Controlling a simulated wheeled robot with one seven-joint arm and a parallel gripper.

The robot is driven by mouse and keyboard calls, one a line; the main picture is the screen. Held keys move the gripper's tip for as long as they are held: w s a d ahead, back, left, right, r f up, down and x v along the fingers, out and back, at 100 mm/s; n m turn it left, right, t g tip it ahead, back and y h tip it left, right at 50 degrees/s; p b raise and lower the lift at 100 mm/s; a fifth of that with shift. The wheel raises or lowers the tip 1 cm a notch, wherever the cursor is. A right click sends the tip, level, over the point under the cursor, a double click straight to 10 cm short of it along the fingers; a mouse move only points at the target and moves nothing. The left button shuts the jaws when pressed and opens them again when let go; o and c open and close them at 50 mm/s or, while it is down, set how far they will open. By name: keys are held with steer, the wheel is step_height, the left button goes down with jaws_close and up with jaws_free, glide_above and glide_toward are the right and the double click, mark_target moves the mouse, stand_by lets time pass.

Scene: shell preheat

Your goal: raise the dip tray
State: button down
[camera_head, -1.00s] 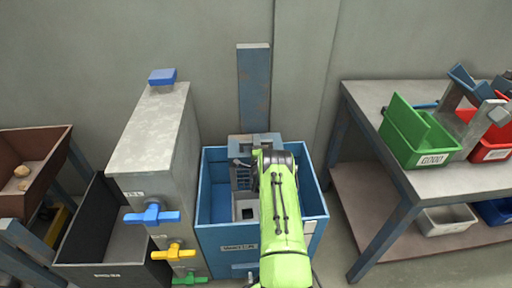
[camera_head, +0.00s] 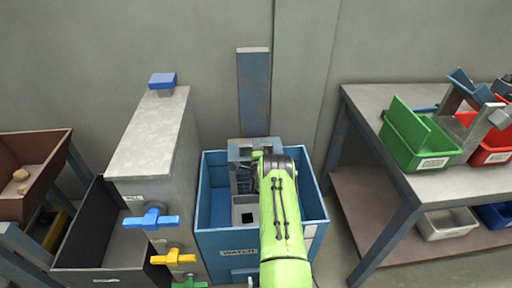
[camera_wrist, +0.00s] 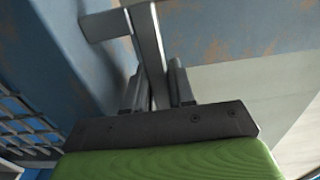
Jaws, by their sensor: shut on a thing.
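The dip tray is a grey piece with a slatted part (camera_head: 242,182), inside the blue tank (camera_head: 208,240) at the picture's middle. A grey-blue bracket (camera_head: 240,149) stands at its top, by the tank's back edge. In the wrist view a thin grey metal bar (camera_wrist: 152,48) with a crosspiece runs between the dark fingers of my gripper (camera_wrist: 158,88). My gripper is shut on this bar, which looks like the tray's handle. In the head view my green arm hides the grip and the tray's right side. How high the tray hangs I cannot tell.
A grey cabinet (camera_head: 150,130) with blue, yellow and green valves stands close left of the tank. A dark bin (camera_head: 85,235) is farther left. A bench (camera_head: 380,100) with green and red bins stands at right. A blue post (camera_head: 254,90) rises behind the tank.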

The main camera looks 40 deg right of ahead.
step_height(320, 180, up, 26)
steer(key=p, duration=1.2)
steer(key=shift+f, duration=0.15)
steer(key=shift+w, duration=0.1)
steer(key=c, duration=1.4)
jaws_free()
steer(key=o, duration=0.4)
steer(key=shift+c, duration=0.2)
steer(key=b+v, duration=0.9)
steer(key=v, duration=0.7)
